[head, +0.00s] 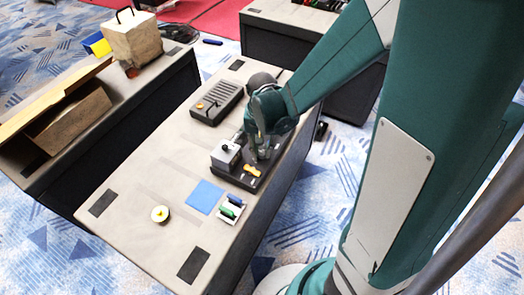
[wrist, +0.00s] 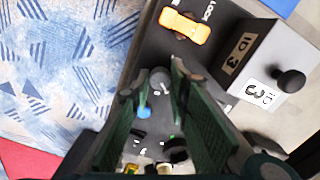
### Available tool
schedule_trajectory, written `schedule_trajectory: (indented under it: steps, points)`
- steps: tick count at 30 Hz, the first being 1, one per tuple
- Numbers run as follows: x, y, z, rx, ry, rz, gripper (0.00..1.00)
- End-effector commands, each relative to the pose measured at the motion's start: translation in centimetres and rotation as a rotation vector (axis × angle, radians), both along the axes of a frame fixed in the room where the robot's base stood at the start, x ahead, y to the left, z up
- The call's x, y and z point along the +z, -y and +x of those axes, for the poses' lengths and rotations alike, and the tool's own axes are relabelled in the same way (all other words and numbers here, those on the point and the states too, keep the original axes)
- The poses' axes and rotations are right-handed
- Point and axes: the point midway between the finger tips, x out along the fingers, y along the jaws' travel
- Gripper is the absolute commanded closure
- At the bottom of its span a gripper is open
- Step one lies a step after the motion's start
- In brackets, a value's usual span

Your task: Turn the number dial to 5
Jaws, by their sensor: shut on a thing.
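My gripper (head: 262,152) is over the dark board (head: 236,178) on the table, pointing down. In the wrist view its two green fingers (wrist: 159,82) are close together, with a small round grey knob (wrist: 160,75) between their tips. This looks like the number dial, and the fingers are shut on it. The fingers hide much of the dial, and I cannot read its number.
A dark slotted box (head: 217,102) lies farther back on the table.

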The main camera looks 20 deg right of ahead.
Motion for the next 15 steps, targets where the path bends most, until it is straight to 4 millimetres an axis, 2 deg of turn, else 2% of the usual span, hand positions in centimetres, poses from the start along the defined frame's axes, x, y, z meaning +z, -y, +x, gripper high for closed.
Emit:
schedule_trajectory:
  steps: [6,15]
  points:
    - [-0.01,-0.04,-0.01,-0.127,0.0,0.001,0.94]
    - [0.01,-0.04,0.01,-0.196,0.0,0.001,0.94]
